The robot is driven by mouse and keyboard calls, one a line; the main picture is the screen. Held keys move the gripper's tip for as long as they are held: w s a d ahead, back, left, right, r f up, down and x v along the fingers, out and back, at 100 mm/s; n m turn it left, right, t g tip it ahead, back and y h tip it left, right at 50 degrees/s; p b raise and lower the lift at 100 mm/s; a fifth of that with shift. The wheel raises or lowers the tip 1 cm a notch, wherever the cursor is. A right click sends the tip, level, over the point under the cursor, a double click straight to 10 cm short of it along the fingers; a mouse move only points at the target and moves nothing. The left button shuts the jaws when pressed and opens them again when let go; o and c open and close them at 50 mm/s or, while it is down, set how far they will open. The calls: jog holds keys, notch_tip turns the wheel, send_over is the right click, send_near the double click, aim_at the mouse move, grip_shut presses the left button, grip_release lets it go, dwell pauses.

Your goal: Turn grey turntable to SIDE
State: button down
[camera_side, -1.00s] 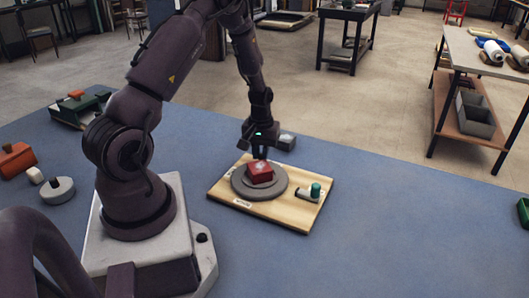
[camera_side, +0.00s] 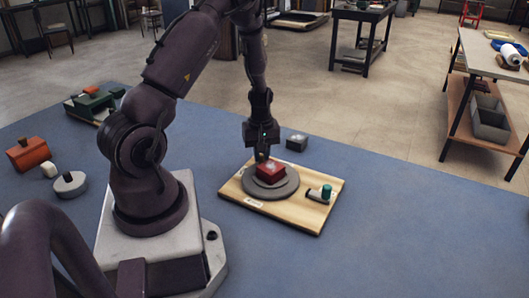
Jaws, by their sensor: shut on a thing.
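The grey turntable (camera_side: 287,189) is a round disc on a pale wooden board (camera_side: 291,220). A red block (camera_side: 271,173) with a pale mark on top sits at its middle. My gripper (camera_side: 263,158) reaches down to the far left side of the red block and is shut. Its fingertips are small and partly hidden, but they appear to hold the block. A small white label (camera_side: 255,203) is at the board's front left; its lettering is too small to read.
A small dark block (camera_side: 297,143) lies behind the board. An orange box (camera_side: 27,154), a white piece (camera_side: 49,170), a grey round piece (camera_side: 69,184) and a green object (camera_side: 92,103) lie at the left. The blue table is clear right of the board.

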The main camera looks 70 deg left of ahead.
aim_at(250, 169)
jog(key=shift+s+d+r+n, duration=0.1)
jog(key=shift+s+n, duration=0.25)
jog(key=shift+n, duration=0.3)
jog(key=shift+s+d+f+n, duration=0.1)
jog(key=shift+s+n, duration=0.25)
jog(key=shift+n, duration=0.35)
jog(key=shift+s+d+r+n, duration=0.1)
jog(key=shift+s+n, duration=0.25)
jog(key=shift+n, duration=0.3)
jog(key=shift+s+d+n, duration=0.3)
jog(key=shift+s+n, duration=0.1)
jog(key=shift+n, duration=0.4)
jog(key=shift+s+d+n, duration=0.25)
jog(key=shift+s+n, duration=0.1)
jog(key=shift+n, duration=0.45)
jog(key=c, duration=1.1)
grip_release()
jog(key=shift+s+d, duration=0.1)
notch_tip(250, 169, up, 13)
